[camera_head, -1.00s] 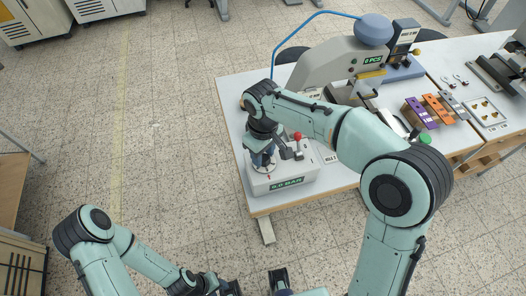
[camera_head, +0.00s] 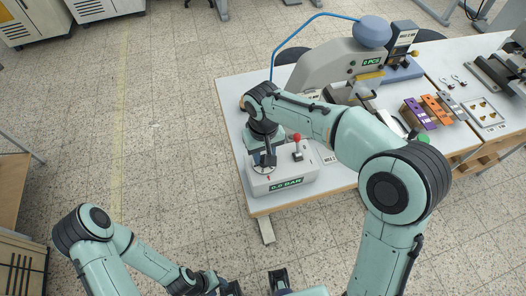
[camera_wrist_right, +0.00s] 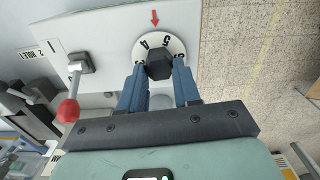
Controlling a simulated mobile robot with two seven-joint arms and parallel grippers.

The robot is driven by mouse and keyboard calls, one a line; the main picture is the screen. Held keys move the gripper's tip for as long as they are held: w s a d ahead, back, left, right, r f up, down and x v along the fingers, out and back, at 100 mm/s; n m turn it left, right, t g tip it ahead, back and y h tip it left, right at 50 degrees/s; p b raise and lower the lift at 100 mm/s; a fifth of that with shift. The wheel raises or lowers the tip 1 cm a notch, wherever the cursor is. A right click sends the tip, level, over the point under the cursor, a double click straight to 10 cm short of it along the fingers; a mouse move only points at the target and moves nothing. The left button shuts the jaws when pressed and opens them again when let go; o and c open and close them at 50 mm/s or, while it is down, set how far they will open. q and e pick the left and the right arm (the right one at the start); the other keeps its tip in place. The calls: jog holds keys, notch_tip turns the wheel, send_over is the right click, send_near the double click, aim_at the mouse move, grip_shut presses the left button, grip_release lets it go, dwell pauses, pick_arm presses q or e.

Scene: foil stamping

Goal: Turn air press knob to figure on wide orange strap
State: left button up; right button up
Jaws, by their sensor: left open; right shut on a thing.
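The air press knob (camera_wrist_right: 159,65) is black and six-sided, on a round white dial (camera_wrist_right: 147,42). In the right wrist view, a red arrow (camera_wrist_right: 154,18) points at the dial, roughly between the figures 4 and 5. My right gripper (camera_wrist_right: 160,76) is shut on the knob, a blue finger on each side. In the head view my right gripper (camera_head: 267,158) stands over the white control box (camera_head: 258,186). An orange strap (camera_head: 437,109) lies between a purple and a grey one; its figure is too small to read. My left gripper (camera_head: 232,288) is low at the bottom edge, empty and open.
A red-tipped lever (camera_head: 297,141) stands beside the knob; it also shows in the right wrist view (camera_wrist_right: 70,100). The box display (camera_head: 286,185) reads 0.0 BAR. The stamping press (camera_head: 335,62) stands behind on the white table (camera_head: 235,93).

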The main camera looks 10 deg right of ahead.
pick_arm(q)
jog(key=shift+w+r, duration=0.1)
jog(key=shift+r, duration=0.15)
pick_arm(e)
jog(key=m, duration=0.6)
jog(key=shift+d+m, duration=0.1)
jog(key=shift+m, duration=0.2)
jog(key=o, duration=1.1)
jog(key=shift+c, duration=0.2)
jog(key=shift+r, duration=0.15)
pick_arm(q)
jog(key=r+p, duration=0.1)
jog(key=w+r+p, duration=0.1)
jog(key=shift+w+r+p, duration=0.25)
jog(key=shift+r+p, duration=0.05)
pick_arm(e)
notch_tip(320, 180, up, 13)
pick_arm(q)
jog(key=shift+s, duration=0.15)
pick_arm(e)
jog(key=shift+s, duration=0.1)
